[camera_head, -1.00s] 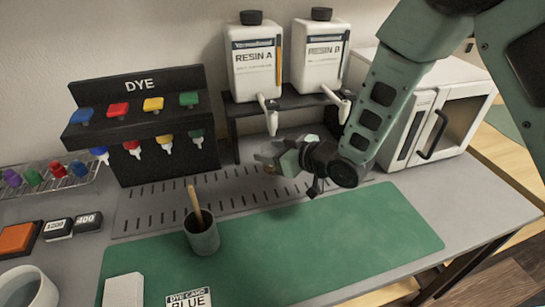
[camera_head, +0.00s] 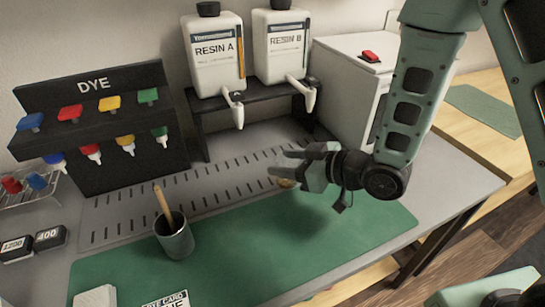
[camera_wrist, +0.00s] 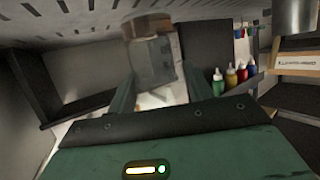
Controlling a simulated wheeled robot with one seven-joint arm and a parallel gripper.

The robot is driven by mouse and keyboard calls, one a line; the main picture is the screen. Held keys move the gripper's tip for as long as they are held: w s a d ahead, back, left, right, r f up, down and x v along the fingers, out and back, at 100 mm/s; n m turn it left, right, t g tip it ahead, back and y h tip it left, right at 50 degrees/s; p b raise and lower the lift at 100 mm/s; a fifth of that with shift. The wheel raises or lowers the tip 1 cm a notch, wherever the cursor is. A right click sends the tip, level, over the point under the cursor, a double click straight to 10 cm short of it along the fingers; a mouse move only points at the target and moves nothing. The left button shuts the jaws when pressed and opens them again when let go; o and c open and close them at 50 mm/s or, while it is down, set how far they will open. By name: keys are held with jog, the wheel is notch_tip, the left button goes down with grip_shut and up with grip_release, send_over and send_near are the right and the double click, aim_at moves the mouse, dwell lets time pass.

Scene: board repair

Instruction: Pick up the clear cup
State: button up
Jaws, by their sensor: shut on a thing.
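My gripper (camera_head: 290,163) is over the back edge of the green mat, in front of the resin stand. In the wrist view, which is upside down, its two fingers (camera_wrist: 152,92) are on either side of a see-through greyish cup (camera_wrist: 152,62). The cup has a brown part (camera_wrist: 150,25) at the end away from my gripper. In the head view the cup is hardly visible; only a small brownish patch (camera_head: 286,184) shows below the fingertips. The gripper is shut on this cup, which appears upright. I cannot tell its clearance above the table.
A grey cup with a wooden stick (camera_head: 175,240) stands on the green mat (camera_head: 325,232). Behind are resin bottles A (camera_head: 214,62) and B (camera_head: 282,52) with hanging nozzles. A dye rack (camera_head: 98,125) is at left, a white oven-like box (camera_head: 350,80) at right. The mat's right part is clear.

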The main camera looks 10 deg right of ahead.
jog(key=shift+s+d+r+p, duration=0.2)
jog(key=shift+d+r+p, duration=0.1)
jog(key=shift+p, duration=0.5)
jog(key=shift+s+d+f+p, duration=0.15)
jog(key=shift+s+d+p, duration=0.65)
jog(key=shift+p, duration=1)
jog(key=shift+s+d+f+p, duration=0.1)
jog(key=shift+s+d+p, duration=0.7)
jog(key=shift+p, duration=1)
jog(key=shift+d, duration=0.2)
